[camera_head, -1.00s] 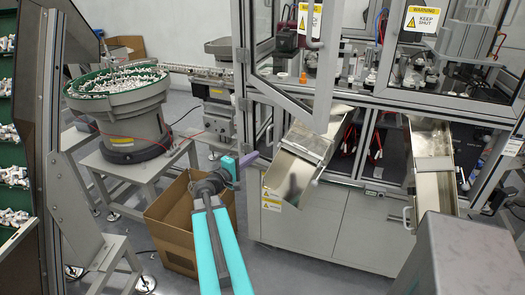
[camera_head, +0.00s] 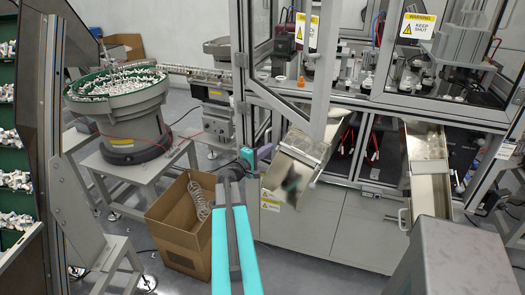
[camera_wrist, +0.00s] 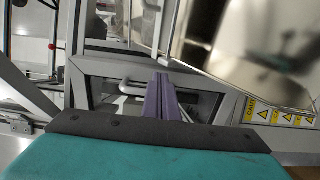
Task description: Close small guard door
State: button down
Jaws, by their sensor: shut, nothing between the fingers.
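The small guard door (camera_head: 321,78) is a grey-framed panel with a slanted lower bar. In the head view it stands swung out from the machine, in front of the left bay. My gripper (camera_head: 265,151) is lower left of the door's slanted bar, near the machine's left leg. In the wrist view its purple fingers (camera_wrist: 161,88) are together and empty. A curved silver handle (camera_wrist: 126,84) on a grey frame shows just left of the fingers; I cannot tell whether they touch it.
A metal chute (camera_head: 289,180) slopes out right of my gripper, large in the wrist view (camera_wrist: 235,45). A cardboard box (camera_head: 180,242) stands on the floor below left. A bowl feeder (camera_head: 120,108) stands at left. A second chute (camera_head: 430,185) is farther right.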

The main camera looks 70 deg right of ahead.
aim_at(275, 142)
jog(key=shift+p+x, duration=0.55)
jog(key=shift+x, duration=0.95)
jog(key=shift+w+f+b, duration=0.1)
jog(key=shift+w+b, duration=0.1)
jog(key=shift+b, duration=0.2)
